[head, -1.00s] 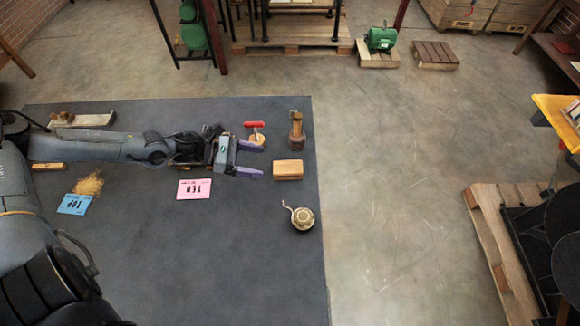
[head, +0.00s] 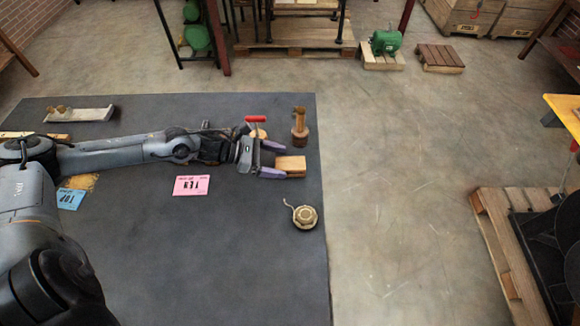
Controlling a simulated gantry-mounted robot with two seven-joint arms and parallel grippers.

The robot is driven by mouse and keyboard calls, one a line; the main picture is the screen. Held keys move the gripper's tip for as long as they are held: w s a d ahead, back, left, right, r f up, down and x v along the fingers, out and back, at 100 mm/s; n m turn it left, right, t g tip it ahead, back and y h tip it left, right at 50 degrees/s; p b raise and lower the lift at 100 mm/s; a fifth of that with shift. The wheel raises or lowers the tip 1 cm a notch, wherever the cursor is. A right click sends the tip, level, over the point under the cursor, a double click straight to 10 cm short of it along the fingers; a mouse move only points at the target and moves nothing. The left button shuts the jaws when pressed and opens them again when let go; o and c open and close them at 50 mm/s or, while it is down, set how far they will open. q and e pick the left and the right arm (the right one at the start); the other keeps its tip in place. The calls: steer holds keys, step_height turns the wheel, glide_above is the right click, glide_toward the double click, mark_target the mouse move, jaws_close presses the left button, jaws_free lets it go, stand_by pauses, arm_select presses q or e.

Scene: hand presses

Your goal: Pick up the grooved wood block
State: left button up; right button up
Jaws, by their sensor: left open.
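The wood block (head: 292,166) is a small light-brown block lying on the dark table mat near its right edge. A groove cannot be made out clearly at this size. My left gripper (head: 278,160) reaches in from the left, its purple fingers spread. The fingertips are at the left end of the block, one toward its far side and one toward its near side. The left end of the block is partly hidden by the fingers. Whether they touch it cannot be told. My right gripper is not in view.
A red-handled tool (head: 256,119) and an upright wooden press (head: 299,127) stand close behind the block. A round brass item (head: 305,217) lies in front. A pink card (head: 191,185) and a blue card (head: 71,199) lie left. The near mat is clear.

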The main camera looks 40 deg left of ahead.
mark_target(287, 163)
arm_select(q)
steer(key=shift+x, duration=2.25)
steer(key=shift+f, duration=0.15)
steer(key=c, duration=1.1)
